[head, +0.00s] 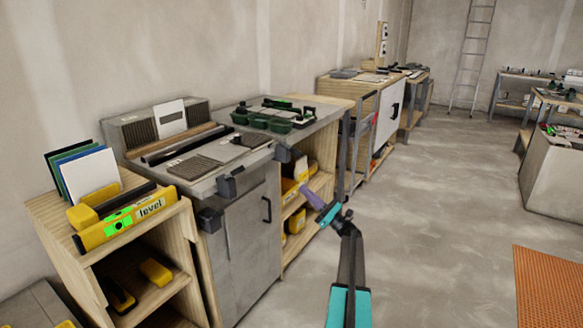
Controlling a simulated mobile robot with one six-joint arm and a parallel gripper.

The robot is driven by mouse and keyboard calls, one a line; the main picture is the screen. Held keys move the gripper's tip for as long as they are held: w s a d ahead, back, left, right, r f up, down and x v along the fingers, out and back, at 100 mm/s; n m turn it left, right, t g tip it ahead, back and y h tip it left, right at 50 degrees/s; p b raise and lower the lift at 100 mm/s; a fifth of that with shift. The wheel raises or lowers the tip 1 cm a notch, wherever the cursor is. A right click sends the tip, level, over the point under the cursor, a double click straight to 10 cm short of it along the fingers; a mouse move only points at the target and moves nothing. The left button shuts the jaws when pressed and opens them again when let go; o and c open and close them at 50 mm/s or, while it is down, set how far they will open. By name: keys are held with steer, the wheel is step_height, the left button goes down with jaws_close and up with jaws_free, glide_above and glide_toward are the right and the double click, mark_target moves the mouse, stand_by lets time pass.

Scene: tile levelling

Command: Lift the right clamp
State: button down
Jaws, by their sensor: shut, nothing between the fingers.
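Dark clamp-like blocks sit along the front edge of the grey workbench (208,187). The right one (283,153) is at the bench's front edge near its right part. The left one (231,184) is nearer to me, with another dark block (209,219) below and left of it. They are small, and I cannot make out their jaws. My gripper (305,190) is shut and empty, below and right of the right clamp, in front of the open shelves and apart from the clamp in the picture.
A yellow level (127,221) lies on a wooden shelf unit at the left. Green containers (270,124) and a grey textured tile (193,167) are on the workbench. Yellow items fill the shelves below. An orange perforated mat (549,288) lies at right; the central floor is clear.

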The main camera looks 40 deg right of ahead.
mark_target(292, 149)
steer(key=d, duration=0.1)
steer(key=s+d+r, duration=0.1)
steer(key=shift+s+d+r+m+t+h, duration=0.2)
steer(key=shift+d+r+m+t+h, duration=0.05)
steer(key=shift+d+m+t+h, duration=0.15)
steer(key=shift+w+a, duration=0.1)
steer(key=shift+w, duration=0.05)
steer(key=x, duration=0.3)
steer(key=r+x, duration=0.1)
steer(key=x, duration=0.3)
steer(key=s+b+x, duration=0.1)
steer(key=x, duration=0.2)
steer(key=shift+w+r, duration=0.1)
steer(key=shift+r, duration=0.4)
steer(key=shift+s+r, duration=0.35)
steer(key=shift+r, duration=0.5)
